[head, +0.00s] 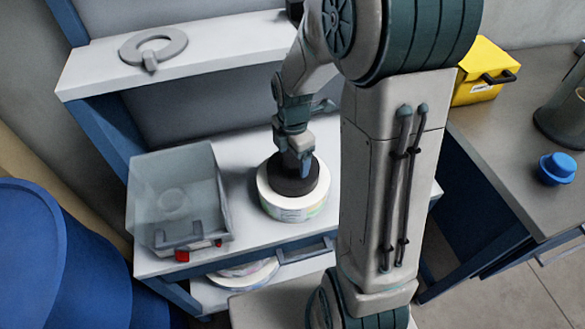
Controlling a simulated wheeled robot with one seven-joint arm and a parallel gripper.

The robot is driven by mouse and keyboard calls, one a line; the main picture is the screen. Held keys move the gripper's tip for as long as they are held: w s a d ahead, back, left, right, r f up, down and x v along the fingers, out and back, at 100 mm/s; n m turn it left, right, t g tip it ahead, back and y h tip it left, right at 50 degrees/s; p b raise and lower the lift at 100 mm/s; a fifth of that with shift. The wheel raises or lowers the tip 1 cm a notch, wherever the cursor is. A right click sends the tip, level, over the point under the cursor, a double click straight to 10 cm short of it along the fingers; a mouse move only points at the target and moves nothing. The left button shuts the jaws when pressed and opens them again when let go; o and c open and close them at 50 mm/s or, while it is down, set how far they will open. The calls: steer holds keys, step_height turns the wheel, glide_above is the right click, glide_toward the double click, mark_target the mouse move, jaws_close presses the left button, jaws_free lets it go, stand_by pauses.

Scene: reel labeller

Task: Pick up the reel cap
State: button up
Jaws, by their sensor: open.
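The reel cap looks to be the dark round piece (287,186) on top of a white label reel (290,207), which stands on the middle shelf. My gripper (299,168) points down at the cap's top, with its dark fingers overlapping the cap in the picture. The gripper is open. I cannot tell whether the fingers touch the cap or straddle it, as the far finger is mostly hidden.
A clear bin (178,195) with a red latch stands left of the reel. A grey ring (152,48) lies on the upper shelf. More reels (243,274) lie below. On the right counter are a yellow case (482,72) and a blue knobbed object (557,168).

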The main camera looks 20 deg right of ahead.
mark_target(295, 159)
steer(key=c, duration=1.2)
steer(key=shift+o, duration=0.2)
steer(key=shift+r, duration=0.15)
steer(key=r, duration=0.4)
steer(key=shift+d+r, duration=0.15)
steer(key=shift+d, duration=0.05)
steer(key=s+d+r, duration=0.2)
steer(key=d+r, duration=0.4)
steer(key=d, duration=0.5)
step_height(295, 159, up, 8)
steer(key=p, duration=0.5)
steer(key=shift+w+f, duration=0.15)
steer(key=shift+f, duration=0.1)
steer(key=shift+d, duration=0.1)
